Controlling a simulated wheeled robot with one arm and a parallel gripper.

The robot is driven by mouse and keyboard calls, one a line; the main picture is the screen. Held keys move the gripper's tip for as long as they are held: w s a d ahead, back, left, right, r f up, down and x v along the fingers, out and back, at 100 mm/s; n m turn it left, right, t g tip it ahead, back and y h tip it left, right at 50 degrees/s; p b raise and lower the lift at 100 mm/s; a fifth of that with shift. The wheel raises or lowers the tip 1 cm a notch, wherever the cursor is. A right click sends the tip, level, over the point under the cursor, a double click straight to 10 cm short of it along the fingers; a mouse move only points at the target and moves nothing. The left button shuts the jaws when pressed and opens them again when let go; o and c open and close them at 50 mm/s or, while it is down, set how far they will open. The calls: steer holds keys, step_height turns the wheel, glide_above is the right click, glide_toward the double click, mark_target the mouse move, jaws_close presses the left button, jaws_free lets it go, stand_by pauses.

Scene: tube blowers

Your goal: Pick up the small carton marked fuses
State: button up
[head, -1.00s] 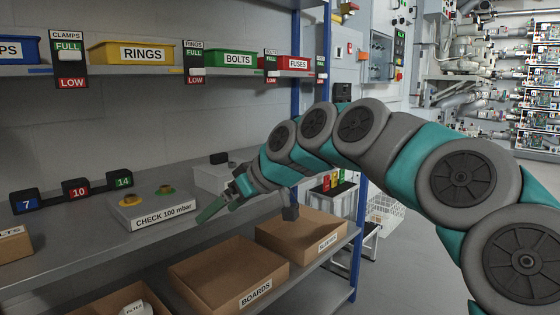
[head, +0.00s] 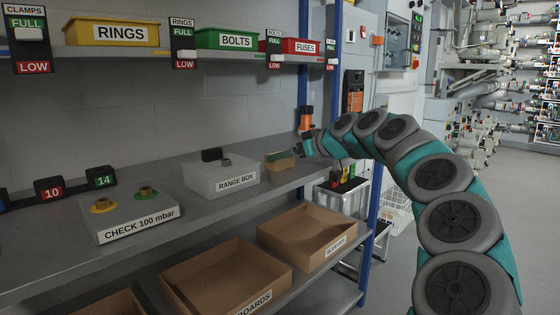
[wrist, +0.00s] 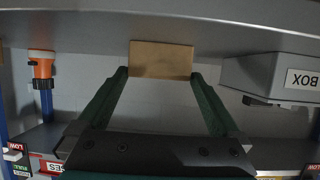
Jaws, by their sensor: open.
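A small plain brown carton (head: 281,165) stands on the bench near its right end, just right of the range box. No marking on it is readable. In the wrist view the carton (wrist: 160,60) shows centred beyond the fingertips, with the picture upside down. My gripper (head: 278,155) is at the carton in the head view, a green finger covering its top part. In the wrist view my gripper (wrist: 159,76) is open, one finger towards each side of the carton. I cannot tell whether the fingers touch it.
The grey range box (head: 222,179) stands close left of the carton. An orange and black device (head: 306,118) is behind, near the blue post (head: 374,195). The check block (head: 128,214) is further left. A red bin labelled fuses (head: 300,46) is on the upper shelf. Open cartons lie below.

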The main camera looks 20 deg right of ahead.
steer(key=shift+x, duration=3.05)
steer(key=shift+d, duration=0.1)
steer(key=c, duration=1)
steer(key=shift+c, duration=0.2)
steer(key=shift+r, duration=0.1)
step_height(320, 180, up, 18)
steer(key=p, duration=0.5)
